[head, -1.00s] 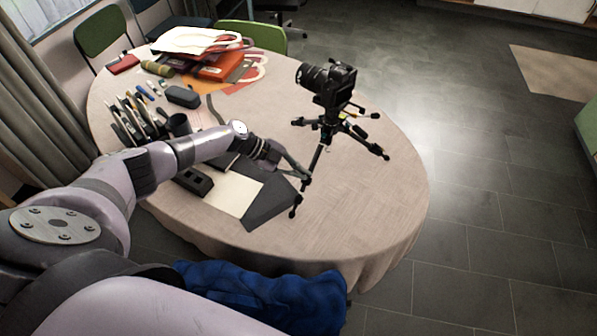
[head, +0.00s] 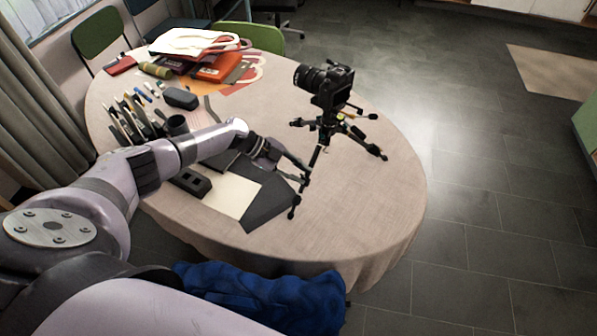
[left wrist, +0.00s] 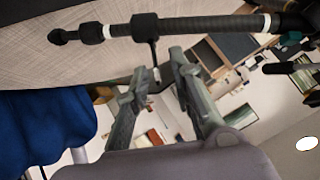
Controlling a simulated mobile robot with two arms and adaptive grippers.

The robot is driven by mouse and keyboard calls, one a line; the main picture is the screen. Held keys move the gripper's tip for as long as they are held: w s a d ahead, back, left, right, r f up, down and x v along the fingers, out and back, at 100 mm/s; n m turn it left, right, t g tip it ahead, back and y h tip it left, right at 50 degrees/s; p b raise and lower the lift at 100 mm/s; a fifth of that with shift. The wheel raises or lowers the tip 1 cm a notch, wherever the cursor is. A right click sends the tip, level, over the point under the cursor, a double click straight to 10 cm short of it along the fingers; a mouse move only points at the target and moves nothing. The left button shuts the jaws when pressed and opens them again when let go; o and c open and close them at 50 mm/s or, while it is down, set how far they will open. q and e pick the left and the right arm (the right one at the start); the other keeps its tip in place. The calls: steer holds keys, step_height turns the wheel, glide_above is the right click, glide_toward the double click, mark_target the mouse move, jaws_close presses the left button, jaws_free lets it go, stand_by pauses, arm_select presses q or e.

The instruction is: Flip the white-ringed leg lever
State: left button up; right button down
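The black tripod (head: 322,137) with a camera (head: 328,84) on top stands on the round table. Its near leg slopes down toward the front, and my left gripper (head: 306,178) is beside the lower part of that leg. In the left wrist view this leg (left wrist: 205,25) runs across the top, with pale rings near its foot and farther along. A thin dark lever (left wrist: 154,52) with a whitish band hangs from the leg's clamp (left wrist: 147,26). My left gripper (left wrist: 158,66) is open, with the lever between its fingertips. Contact with either finger is unclear. My right gripper is out of view.
A dark folder and pale sheet (head: 232,195) lie under my left forearm. A dark block (head: 190,182), a pen holder (head: 135,118) and a black case (head: 181,98) are farther left. Bags (head: 205,60) lie at the back. The table's right front is clear.

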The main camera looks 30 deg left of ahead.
arm_select(q)
steer(key=v, duration=1.2)
stand_by(0.5)
